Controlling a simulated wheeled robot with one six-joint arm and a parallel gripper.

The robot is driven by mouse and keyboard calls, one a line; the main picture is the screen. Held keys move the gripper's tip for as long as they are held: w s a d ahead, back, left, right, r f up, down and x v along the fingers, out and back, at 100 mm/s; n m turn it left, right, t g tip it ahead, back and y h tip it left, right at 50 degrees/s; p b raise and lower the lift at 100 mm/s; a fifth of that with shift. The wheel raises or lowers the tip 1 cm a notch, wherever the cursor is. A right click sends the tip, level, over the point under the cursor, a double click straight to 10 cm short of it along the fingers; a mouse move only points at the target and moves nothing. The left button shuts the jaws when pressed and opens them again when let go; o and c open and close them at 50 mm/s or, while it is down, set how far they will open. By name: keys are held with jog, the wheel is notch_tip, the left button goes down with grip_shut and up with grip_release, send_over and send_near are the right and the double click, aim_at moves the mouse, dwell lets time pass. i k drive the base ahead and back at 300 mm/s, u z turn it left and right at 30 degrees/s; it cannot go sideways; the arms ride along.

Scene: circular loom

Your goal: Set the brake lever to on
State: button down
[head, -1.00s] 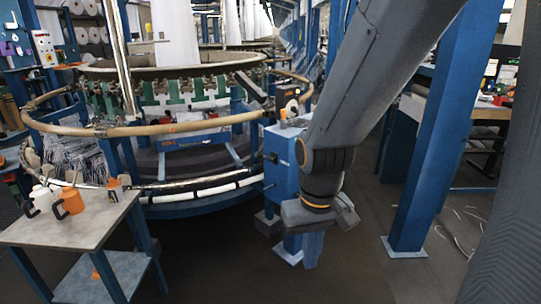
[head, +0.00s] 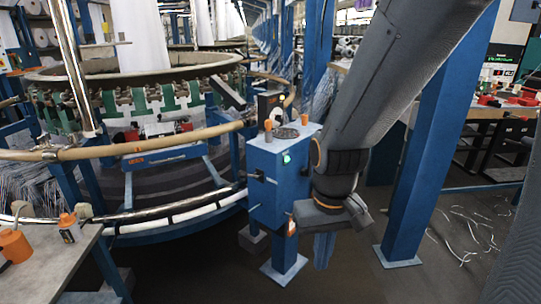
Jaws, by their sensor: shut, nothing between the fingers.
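A blue control box (head: 266,190) stands on a post in the middle of the head view. Two small orange-capped parts stand on its top, one at the left (head: 268,128) and one at the right (head: 304,120). I cannot tell which part is the brake lever or how it is set. A green light (head: 286,159) and dark knobs show on its faces. My gripper (head: 335,217) is at the end of my arm, right of the box and partly in front of its right edge. It is shut and empty; its fingers are hard to make out.
The circular loom (head: 150,90) with its tan ring rail (head: 150,145) fills the left. A grey table (head: 50,265) with orange containers (head: 14,244) is at the lower left. A blue pillar (head: 425,150) stands close right of my arm. Clear floor lies in front of the box.

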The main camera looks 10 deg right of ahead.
aim_at(241, 174)
jog(key=z, duration=0.15)
jog(key=i, duration=0.85)
